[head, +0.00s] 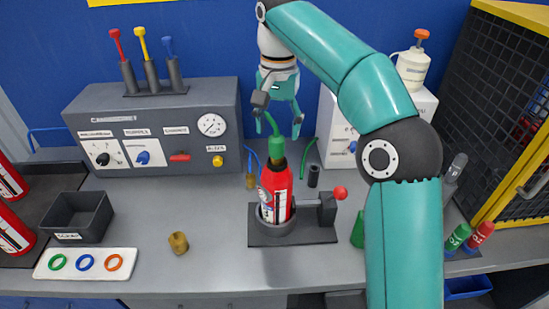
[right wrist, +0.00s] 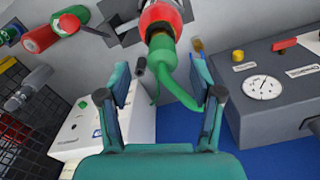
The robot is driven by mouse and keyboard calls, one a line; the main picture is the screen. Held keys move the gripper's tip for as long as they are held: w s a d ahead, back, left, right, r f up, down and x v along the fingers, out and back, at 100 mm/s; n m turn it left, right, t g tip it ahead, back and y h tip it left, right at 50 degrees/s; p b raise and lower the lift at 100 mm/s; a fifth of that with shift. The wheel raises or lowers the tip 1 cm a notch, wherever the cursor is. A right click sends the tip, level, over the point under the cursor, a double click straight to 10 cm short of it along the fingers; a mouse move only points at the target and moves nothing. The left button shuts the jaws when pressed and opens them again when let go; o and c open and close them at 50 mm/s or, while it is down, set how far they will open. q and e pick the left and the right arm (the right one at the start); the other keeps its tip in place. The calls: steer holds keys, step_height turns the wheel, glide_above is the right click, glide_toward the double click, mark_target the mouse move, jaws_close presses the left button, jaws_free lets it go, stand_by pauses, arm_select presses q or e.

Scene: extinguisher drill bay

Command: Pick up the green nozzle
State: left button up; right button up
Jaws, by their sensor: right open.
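The green nozzle (head: 277,148) sits on top of a red extinguisher (head: 275,190), which stands upright in a round grey holder. In the right wrist view the nozzle (right wrist: 160,50) has a curved green hose or tube (right wrist: 165,90) running from it. My right gripper (head: 279,122) is open above the nozzle, fingers pointing down. In the right wrist view my right gripper (right wrist: 160,75) has its fingers apart on either side of the nozzle and tube, with nothing clamped. My left gripper is out of view.
A grey control panel (head: 160,110) stands at the back left. A black tray (head: 78,216), a white board with rings (head: 85,264) and a brass fitting (head: 178,242) lie front left. A red-knobbed clamp (head: 325,205) is beside the extinguisher. A black mesh cage (head: 500,90) stands right.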

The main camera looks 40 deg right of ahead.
mark_target(276, 150)
steer(key=shift+s+f, duration=0.3)
steer(key=shift+f, duration=0.55)
steer(key=shift+w+f, duration=0.25)
steer(key=shift+f, duration=0.25)
steer(key=shift+w+f+b, duration=0.15)
steer(key=shift+f+b, duration=0.05)
steer(key=shift+f, duration=0.95)
steer(key=shift+w+f+b, duration=0.1)
steer(key=shift+f+b, duration=0.1)
steer(key=shift+f, duration=0.95)
jaws_close()
steer(key=shift+r, duration=0.1)
